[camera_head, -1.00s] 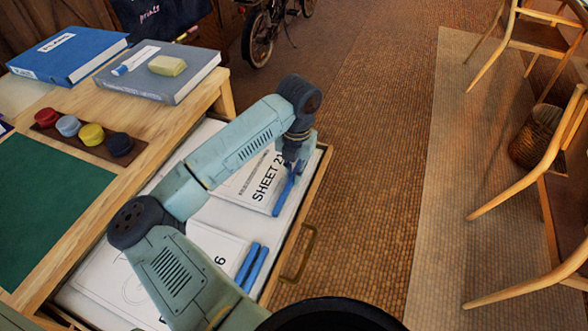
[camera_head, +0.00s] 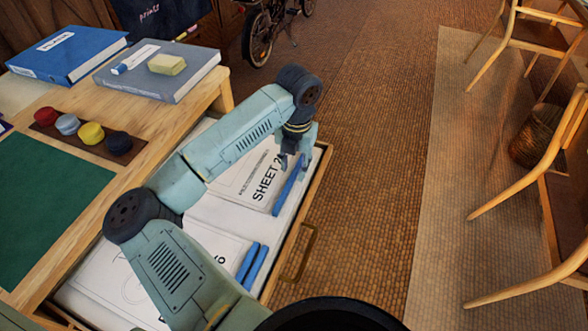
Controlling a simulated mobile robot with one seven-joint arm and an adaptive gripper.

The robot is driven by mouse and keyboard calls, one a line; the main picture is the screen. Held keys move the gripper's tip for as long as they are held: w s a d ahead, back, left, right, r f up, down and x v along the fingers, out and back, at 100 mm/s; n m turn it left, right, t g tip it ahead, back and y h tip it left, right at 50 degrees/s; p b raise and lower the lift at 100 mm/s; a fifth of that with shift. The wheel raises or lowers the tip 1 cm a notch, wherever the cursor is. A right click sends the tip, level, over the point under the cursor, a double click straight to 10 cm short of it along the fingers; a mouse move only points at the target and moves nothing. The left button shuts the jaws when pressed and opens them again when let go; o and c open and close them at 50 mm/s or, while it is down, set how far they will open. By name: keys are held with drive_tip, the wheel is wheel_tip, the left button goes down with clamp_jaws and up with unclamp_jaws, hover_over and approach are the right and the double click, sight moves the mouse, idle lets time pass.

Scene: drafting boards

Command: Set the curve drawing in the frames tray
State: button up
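An open drawer (camera_head: 318,178) holds white paper sheets. One sheet lettered "SHEET 2" (camera_head: 262,182), its last character hidden, has a blue bar (camera_head: 289,192) along its right edge. A nearer sheet (camera_head: 112,268) shows part of a curved line drawing; my arm covers much of it. A "6" and two blue bars (camera_head: 252,263) lie to its right. My gripper (camera_head: 293,163) points down just above the far end of the first blue bar. Its fingers look apart with nothing between them. Whether they touch the bar is unclear. No tray is labelled as the frames tray in view.
The wooden desk (camera_head: 150,165) above the drawer holds a green mat (camera_head: 45,205), a strip with coloured round pieces (camera_head: 90,133), a blue book (camera_head: 68,54) and a grey book (camera_head: 160,83) with an eraser. Chairs (camera_head: 540,40) stand right; the floor between is clear.

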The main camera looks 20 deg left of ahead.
wheel_tip(320, 180, up, 10)
drive_tip(key=b, duration=0.1)
drive_tip(key=shift+d, duration=0.25)
idle(0.9)
